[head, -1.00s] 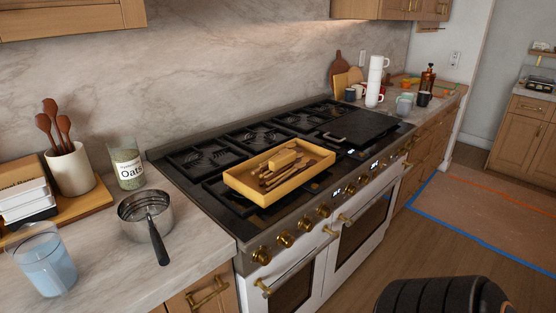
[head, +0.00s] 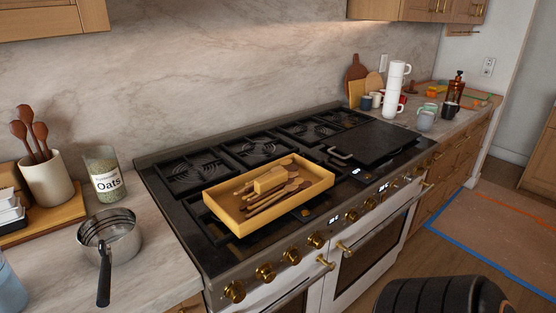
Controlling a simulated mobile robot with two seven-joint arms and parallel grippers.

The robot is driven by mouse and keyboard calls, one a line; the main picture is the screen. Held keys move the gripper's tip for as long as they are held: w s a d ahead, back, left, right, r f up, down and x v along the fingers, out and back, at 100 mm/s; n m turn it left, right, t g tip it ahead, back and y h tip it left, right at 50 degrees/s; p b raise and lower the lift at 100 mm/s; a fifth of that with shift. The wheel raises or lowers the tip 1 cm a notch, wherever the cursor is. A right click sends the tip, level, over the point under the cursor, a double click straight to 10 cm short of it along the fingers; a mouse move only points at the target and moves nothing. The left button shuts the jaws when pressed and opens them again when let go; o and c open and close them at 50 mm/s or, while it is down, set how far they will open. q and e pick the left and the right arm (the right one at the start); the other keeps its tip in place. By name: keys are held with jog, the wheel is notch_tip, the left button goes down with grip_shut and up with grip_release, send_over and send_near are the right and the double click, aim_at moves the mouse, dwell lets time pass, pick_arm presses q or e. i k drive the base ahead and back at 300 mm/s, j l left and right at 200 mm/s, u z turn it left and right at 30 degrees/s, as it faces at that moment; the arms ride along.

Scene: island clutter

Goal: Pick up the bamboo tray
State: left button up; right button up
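The bamboo tray (head: 237,226) is a shallow yellow-tan rectangular box on the front burners of the black stovetop. Several wooden utensils (head: 278,203) and a small wooden block (head: 270,180) lie inside it. Nothing touches the tray from outside except the stove grate under it. A dark ribbed part of my own arm shows at the bottom right, in front of the stove. Neither of my grippers shows in the head view.
A steel saucepan (head: 110,237) with a dark handle stands on the counter left of the stove, near an oats jar (head: 106,178) and a utensil crock (head: 47,180). A black griddle (head: 372,143) covers the right burners. Stacked white mugs (head: 394,92) stand beyond.

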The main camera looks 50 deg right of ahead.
aim_at(246, 203)
jog(key=k+l, duration=0.1)
jog(key=l, duration=1.15)
jog(key=k+l, duration=0.15)
jog(key=l, duration=0.45)
